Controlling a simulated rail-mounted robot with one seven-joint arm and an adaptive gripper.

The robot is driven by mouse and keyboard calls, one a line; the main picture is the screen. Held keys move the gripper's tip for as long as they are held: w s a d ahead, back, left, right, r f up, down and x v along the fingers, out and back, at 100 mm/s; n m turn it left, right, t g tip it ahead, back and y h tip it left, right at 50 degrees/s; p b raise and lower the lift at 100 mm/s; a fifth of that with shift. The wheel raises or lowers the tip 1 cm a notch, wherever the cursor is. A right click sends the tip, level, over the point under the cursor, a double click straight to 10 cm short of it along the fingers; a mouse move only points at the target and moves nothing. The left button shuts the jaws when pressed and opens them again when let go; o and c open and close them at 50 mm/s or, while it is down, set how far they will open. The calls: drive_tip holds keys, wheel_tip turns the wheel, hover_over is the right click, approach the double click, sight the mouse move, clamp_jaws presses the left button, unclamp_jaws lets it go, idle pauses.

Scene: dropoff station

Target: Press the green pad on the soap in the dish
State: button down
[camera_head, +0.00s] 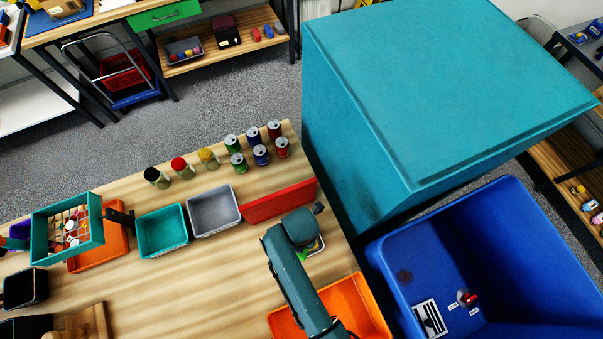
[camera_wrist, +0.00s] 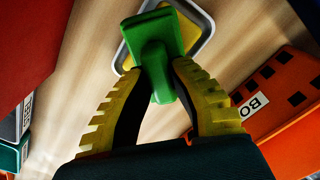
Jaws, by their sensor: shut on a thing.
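My gripper (camera_wrist: 158,78), with its yellow-and-black fingers, is shut on the handle of the green pad (camera_wrist: 153,35) in the wrist view. The pad's flat head lies over the dish (camera_wrist: 122,58), a pale grey tray with a rounded rim. The yellow soap (camera_wrist: 197,17) shows in the dish beside the pad; the rest of it is hidden behind the pad. I cannot tell whether pad and soap touch. In the head view my arm covers the gripper and most of the dish (camera_head: 318,247).
In the wrist view an orange bin (camera_wrist: 262,128) stands right of the dish and a red surface fills the left. In the head view a red bin (camera_head: 283,201) is behind my arm, and a large blue bin (camera_head: 520,225) is right of the table. Bare table (camera_head: 190,290) lies left.

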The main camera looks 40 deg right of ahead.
drive_tip(key=shift+f, duration=0.55)
idle(1.6)
wheel_tip(320, 180, up, 7)
drive_tip(key=p, duration=0.7)
drive_tip(key=shift+r+p, duration=0.15)
drive_tip(key=shift+p, duration=0.15)
idle(0.4)
